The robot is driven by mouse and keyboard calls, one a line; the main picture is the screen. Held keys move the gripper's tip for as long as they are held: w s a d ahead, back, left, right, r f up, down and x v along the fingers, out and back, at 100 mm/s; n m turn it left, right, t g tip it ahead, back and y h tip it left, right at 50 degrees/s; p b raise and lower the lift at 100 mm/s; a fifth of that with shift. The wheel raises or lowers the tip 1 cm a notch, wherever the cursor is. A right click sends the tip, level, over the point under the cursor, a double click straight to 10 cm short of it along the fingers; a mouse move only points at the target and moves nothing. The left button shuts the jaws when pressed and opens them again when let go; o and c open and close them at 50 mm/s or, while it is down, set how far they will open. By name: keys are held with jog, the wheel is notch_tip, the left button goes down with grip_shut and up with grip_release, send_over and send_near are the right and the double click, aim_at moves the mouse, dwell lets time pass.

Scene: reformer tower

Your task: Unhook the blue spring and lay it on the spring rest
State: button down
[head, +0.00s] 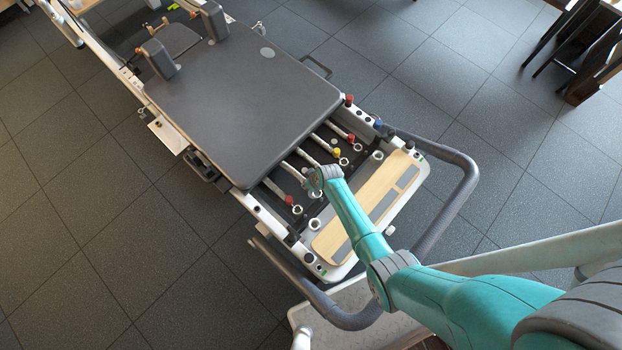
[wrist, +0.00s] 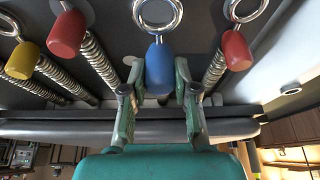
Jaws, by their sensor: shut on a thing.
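The blue spring (wrist: 159,68) shows in the wrist view as a blue end cap with a metal ring above it. My gripper (wrist: 158,85) has one finger on each side of it and is shut on it; the fingers hide part of the spring behind the cap. In the head view my gripper (head: 318,180) is over the row of springs, and the arm hides the blue cap. I cannot tell whether its ring is on a hook. I cannot make out for sure which part is the spring rest.
Red springs (wrist: 234,50) and a yellow spring (wrist: 22,60) flank the blue one closely. The dark carriage (head: 245,100) covers the springs' far ends. A wooden board (head: 345,222) and a curved grey bar (head: 455,205) lie at the near end. Tiled floor surrounds the frame.

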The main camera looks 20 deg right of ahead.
jog(key=shift+w+a, duration=0.35)
jog(key=shift+w, duration=0.45)
jog(key=shift+f, duration=0.45)
dwell(0.4)
jog(key=shift+f, duration=0.5)
jog(key=shift+f, duration=0.15)
jog(key=shift+f, duration=0.35)
jog(key=shift+f, duration=0.3)
dwell(0.4)
jog(key=shift+c, duration=2.4)
grip_release()
